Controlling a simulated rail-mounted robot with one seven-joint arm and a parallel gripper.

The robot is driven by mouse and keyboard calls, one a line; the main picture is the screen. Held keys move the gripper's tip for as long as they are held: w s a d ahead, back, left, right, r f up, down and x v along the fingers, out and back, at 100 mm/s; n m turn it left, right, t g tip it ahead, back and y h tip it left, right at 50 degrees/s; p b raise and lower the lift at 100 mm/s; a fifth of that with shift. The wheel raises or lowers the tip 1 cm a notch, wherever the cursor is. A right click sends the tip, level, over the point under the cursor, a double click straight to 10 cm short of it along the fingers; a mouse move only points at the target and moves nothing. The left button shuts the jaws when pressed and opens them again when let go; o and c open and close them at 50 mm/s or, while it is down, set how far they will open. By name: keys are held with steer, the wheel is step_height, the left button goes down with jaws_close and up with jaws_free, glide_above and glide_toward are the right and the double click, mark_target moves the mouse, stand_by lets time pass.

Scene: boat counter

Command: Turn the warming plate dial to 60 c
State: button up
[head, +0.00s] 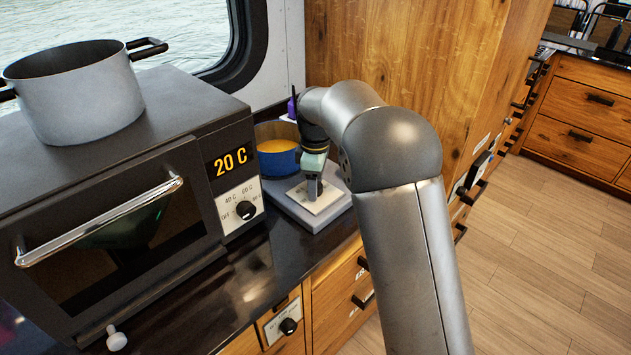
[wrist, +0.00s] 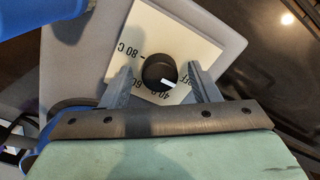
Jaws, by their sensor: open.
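The warming plate (head: 287,205) is a flat grey slab on the dark counter, beside the oven. Its white label panel (head: 326,200) shows in the head view, but the dial there is hidden by my gripper (head: 313,192). In the wrist view, the round black dial (wrist: 158,70) sits on the white panel (wrist: 176,38), marked OFF, 40, 60 and 80 C. Its white pointer mark faces right, toward the OFF lettering. My gripper (wrist: 160,74) is open, with one finger on each side of the dial and visible gaps between.
A blue pot (head: 279,165) with orange contents stands at the back of the plate. A metal pot (head: 80,95) is on top. A wooden cabinet (head: 420,70) rises behind.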

steer(key=c, duration=1)
steer(key=shift+r+m, duration=0.1)
steer(key=shift+m, duration=0.3)
steer(key=m, duration=0.3)
steer(key=shift+m+p, duration=0.35)
steer(key=shift+m, duration=0.05)
steer(key=m, duration=0.5)
steer(key=shift+p, duration=0.3)
steer(key=m, duration=0.7)
steer(key=shift+r+m+p, duration=0.1)
steer(key=shift+m+p, duration=0.25)
steer(key=shift+m, duration=0.05)
steer(key=m, duration=0.6)
steer(key=shift+w+p, duration=0.1)
steer(key=shift+p, duration=0.25)
steer(key=shift+m, duration=0.3)
